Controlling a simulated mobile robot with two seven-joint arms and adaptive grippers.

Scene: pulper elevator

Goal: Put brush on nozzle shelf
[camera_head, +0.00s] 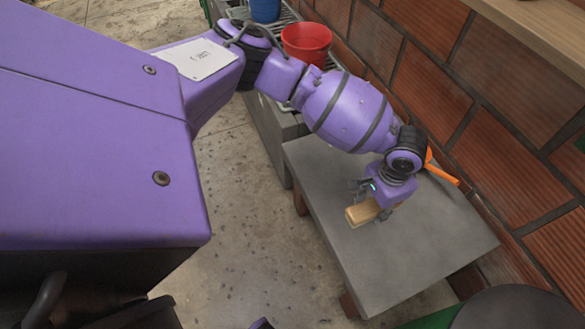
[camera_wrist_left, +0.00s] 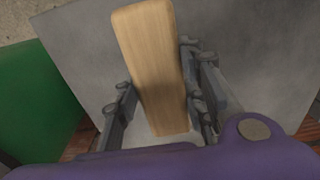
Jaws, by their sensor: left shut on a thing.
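The brush (camera_head: 361,212) shows as a pale wooden block, held over the grey table (camera_head: 385,262). My left gripper (camera_head: 372,200) is shut on it. In the left wrist view the wooden block (camera_wrist_left: 148,55) lies between the gripper's fingers, with its long side pointing away from the wrist. Any bristles are hidden. A wooden shelf (camera_head: 535,32) runs along the brick wall at the upper right, higher than the table. I cannot tell if it is the nozzle shelf. My right gripper is not in view.
A red bucket (camera_head: 306,42) and a blue bucket (camera_head: 265,10) stand at the back beyond my left arm. An orange thing (camera_head: 441,173) shows beside my left wrist near the wall. A dark round top (camera_head: 520,310) is at the lower right. The table's front part is clear.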

